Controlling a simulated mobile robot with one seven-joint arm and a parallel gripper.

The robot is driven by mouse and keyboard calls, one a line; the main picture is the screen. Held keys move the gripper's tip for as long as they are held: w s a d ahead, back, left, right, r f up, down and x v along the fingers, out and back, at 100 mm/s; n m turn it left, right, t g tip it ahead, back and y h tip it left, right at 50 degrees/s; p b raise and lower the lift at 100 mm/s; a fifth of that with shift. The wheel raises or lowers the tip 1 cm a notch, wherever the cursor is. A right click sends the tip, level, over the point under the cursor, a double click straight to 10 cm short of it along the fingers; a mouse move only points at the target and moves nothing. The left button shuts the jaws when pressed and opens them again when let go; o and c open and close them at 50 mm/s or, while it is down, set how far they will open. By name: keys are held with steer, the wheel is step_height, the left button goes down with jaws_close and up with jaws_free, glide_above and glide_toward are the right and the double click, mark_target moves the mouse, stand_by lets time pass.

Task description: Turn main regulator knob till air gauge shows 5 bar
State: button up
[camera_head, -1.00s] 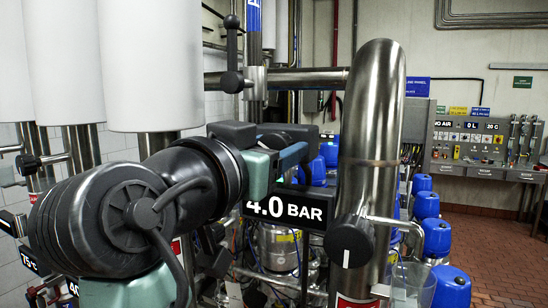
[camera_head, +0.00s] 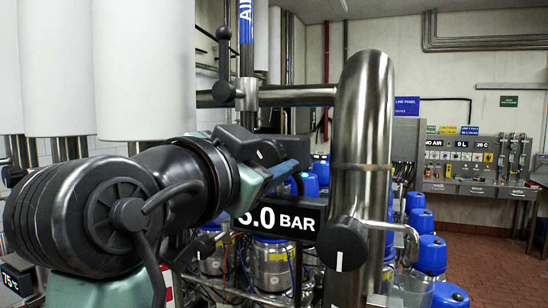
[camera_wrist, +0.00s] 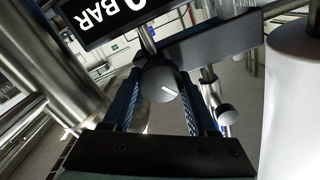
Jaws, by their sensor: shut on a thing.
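The pressure display (camera_head: 285,221) is a black panel with white text, ".0 BAR". My arm partly covers its first digit, which looks like a 5, but I cannot be sure. In the wrist view only the "0 BAR" end of the display (camera_wrist: 98,22) shows, tilted. A round dark knob (camera_wrist: 160,84) with a white pointer line sits between the fingers of my gripper (camera_wrist: 161,98). My gripper is shut on this knob. In the head view the gripper (camera_head: 283,172) is just above the display, and its fingertips are hard to make out.
Another black knob (camera_head: 343,244) with a white mark is on the thick bent steel pipe (camera_head: 365,120), right of the display. A black-handled valve (camera_head: 225,90) stands above my gripper. A control panel (camera_head: 470,158) is on the far right wall. Blue-topped containers (camera_head: 432,254) stand at lower right.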

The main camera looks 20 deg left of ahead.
steer(key=o, duration=1.4)
steer(key=s, duration=1.3)
steer(key=shift+a, duration=0.25)
